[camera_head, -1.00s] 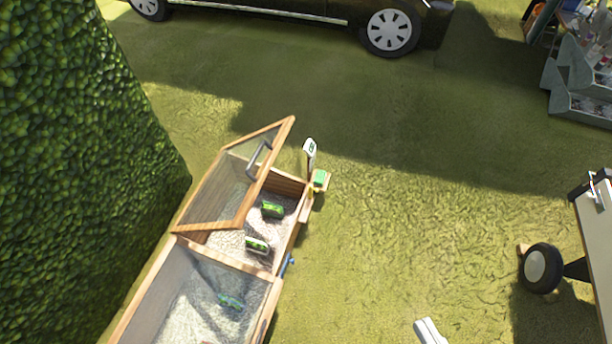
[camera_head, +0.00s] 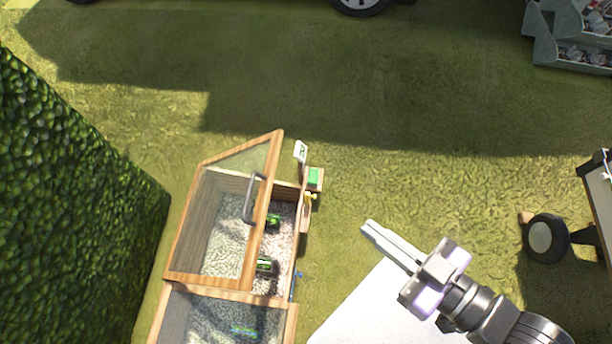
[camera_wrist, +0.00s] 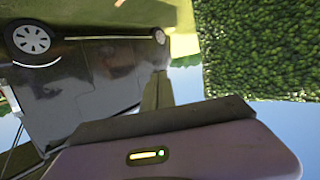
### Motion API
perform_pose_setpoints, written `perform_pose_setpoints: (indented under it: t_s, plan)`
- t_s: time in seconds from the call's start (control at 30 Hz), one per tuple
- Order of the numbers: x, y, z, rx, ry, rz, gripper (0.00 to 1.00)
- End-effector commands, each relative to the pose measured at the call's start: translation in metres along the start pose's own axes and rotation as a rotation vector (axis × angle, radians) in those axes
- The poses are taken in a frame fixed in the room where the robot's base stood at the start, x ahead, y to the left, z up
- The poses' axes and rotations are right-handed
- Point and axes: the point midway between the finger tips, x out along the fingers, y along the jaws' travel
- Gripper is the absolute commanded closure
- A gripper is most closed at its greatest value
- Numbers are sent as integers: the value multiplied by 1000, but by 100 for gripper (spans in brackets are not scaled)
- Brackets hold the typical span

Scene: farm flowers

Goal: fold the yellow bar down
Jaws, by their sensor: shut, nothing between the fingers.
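A small yellow piece (camera_head: 311,196), likely the yellow bar, shows at the right outer side of the wooden cold frame (camera_head: 296,322), just below a green block (camera_head: 315,178). It is too small to tell whether it stands up or lies folded. My gripper (camera_head: 368,227) is shut and empty over the grass, right of the cold frame and below the yellow piece, apart from both. Its fingers point up and left. The wrist view shows no yellow bar.
The cold frame's glazed lid (camera_head: 274,160) with a grey handle is raised. A small white sign (camera_head: 300,152) stands beside it. A hedge (camera_head: 75,200) is at left, a wheeled cart (camera_head: 600,205) at right. The wrist view shows a dark car (camera_wrist: 100,75).

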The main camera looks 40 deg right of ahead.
Motion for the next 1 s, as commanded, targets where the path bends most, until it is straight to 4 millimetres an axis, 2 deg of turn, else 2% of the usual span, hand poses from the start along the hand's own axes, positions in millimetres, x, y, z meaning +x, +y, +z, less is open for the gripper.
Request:
perform_pose_setpoints:
  t_s: [0.37, 0.47, 0.57, 0.67, 0.8, 1.0]
  plan:
    - [0, 0, 1, 0, -1, 0, 100]
    - [6, 1, 12, 4, -8, 4, 100]
    - [25, 6, 48, 15, -41, 16, 100]
    - [57, 15, 106, 39, -100, 42, 100]
    - [117, 37, 199, 93, -212, 104, 100]
    - [202, 78, 314, 197, -373, 218, 100]
